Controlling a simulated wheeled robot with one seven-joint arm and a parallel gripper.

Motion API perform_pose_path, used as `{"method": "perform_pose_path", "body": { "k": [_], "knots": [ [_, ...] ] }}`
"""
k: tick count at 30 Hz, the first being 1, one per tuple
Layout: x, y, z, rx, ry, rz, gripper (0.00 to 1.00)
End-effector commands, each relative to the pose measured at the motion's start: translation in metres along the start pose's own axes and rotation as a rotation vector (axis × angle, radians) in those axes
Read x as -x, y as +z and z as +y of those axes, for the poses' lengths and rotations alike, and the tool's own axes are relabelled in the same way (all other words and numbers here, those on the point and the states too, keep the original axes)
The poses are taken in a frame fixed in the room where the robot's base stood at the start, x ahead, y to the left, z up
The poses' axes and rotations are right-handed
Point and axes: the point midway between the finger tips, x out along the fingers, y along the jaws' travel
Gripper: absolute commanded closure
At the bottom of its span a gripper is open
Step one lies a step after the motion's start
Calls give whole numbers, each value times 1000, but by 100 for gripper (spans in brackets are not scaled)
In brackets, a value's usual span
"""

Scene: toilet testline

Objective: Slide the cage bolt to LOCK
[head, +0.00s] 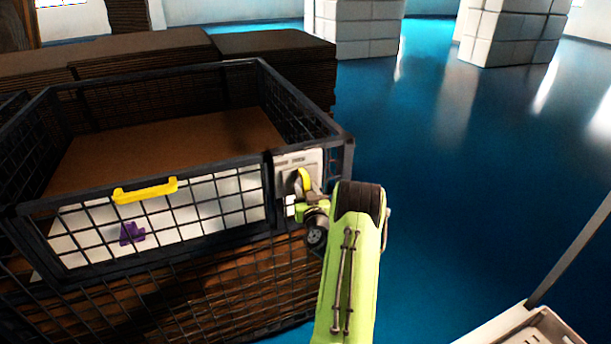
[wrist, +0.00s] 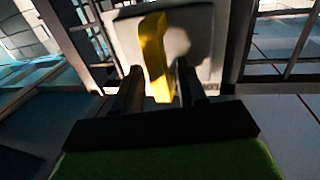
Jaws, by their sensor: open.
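The cage (head: 265,190) is a dark wire-mesh box at the left in the head view. A pale bolt plate (head: 297,161) is fixed at its front right corner and shows in the wrist view (wrist: 203,48). The yellow bolt handle (head: 305,180) stands out from the plate. In the wrist view the yellow handle (wrist: 155,58) lies between the two dark fingers of my gripper (wrist: 157,80). The fingers are apart, with a gap on the handle's right. My gripper (head: 312,200) is in front of the plate in the head view, partly hidden by my arm. The plate's markings are too small to read.
A yellow handle (head: 146,190) is on the cage's front panel, with a purple piece (head: 131,234) below it. Stacked brown sheets (head: 270,60) stand behind the cage. White block pillars (head: 355,28) stand farther back.

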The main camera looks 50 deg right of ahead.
Motion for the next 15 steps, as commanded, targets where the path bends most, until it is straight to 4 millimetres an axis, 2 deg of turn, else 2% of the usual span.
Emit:
{"method": "perform_pose_path", "body": {
  "k": [1, 4, 12, 13, 15],
  "knots": [
    [-7, -5, 0, 0, -1, 1, 59],
    [-15, -3, 1, -2, 2, 0, 59],
    [-18, 1, 1, -1, 3, -1, 59],
    [-18, 1, 1, -1, 3, -1, 60],
    [-18, 1, 1, -1, 3, -1, 71]
  ]
}}
